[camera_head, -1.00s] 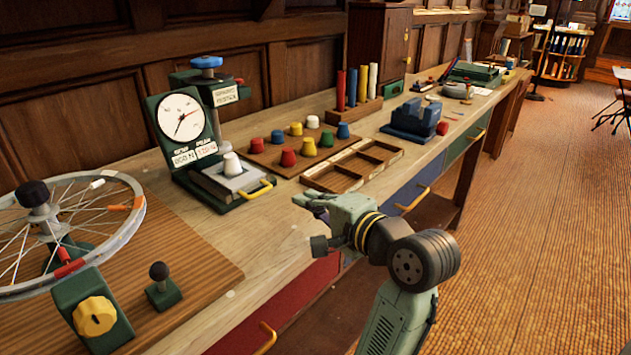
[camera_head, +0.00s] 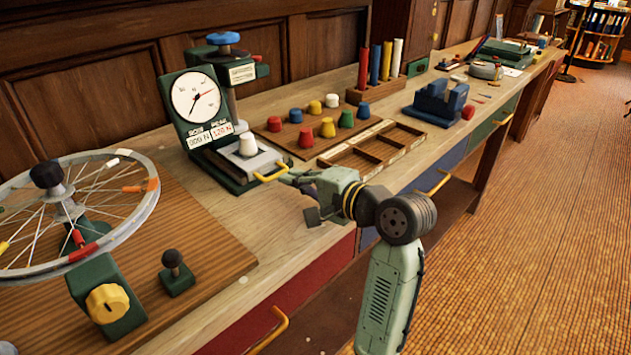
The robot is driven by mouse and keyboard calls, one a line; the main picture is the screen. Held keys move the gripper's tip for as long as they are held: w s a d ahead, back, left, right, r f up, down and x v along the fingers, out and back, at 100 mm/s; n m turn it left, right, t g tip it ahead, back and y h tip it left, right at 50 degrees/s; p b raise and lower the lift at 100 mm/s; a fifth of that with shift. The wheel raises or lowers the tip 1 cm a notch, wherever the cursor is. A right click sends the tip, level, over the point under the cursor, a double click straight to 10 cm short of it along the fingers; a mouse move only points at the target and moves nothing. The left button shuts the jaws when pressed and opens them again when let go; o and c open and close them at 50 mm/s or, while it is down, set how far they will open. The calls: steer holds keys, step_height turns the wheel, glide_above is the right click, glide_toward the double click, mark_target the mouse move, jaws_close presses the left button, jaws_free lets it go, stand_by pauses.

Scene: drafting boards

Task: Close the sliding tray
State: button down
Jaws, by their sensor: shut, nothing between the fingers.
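The sliding tray (camera_head: 262,160) is a light grey plate in the dark green gauge stand (camera_head: 190,118). It sticks out from the stand's front, with a yellow handle (camera_head: 271,174) at its near end. A white knob-shaped piece (camera_head: 248,145) stands on it. My gripper (camera_head: 287,179) is shut and empty, its tips at the right end of the handle. I cannot tell whether they touch it. The gripper hides a little of the bench edge behind it.
A board with coloured pegs (camera_head: 280,135) and a sectioned wooden tray (camera_head: 385,165) lie right of the stand. A spoked wheel (camera_head: 135,225) and a small black-knobbed post (camera_head: 175,275) are at left. Bare bench top lies in front of the stand.

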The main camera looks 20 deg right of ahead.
mark_target(266, 165)
steer(key=shift+x, duration=1.2)
steer(key=w, duration=0.1)
steer(key=w+a+p, duration=0.1)
steer(key=w+p, duration=0.1)
steer(key=w, duration=0.1)
steer(key=shift+a+r, duration=0.1)
steer(key=shift+a, duration=0.2)
steer(key=shift+d, duration=0.1)
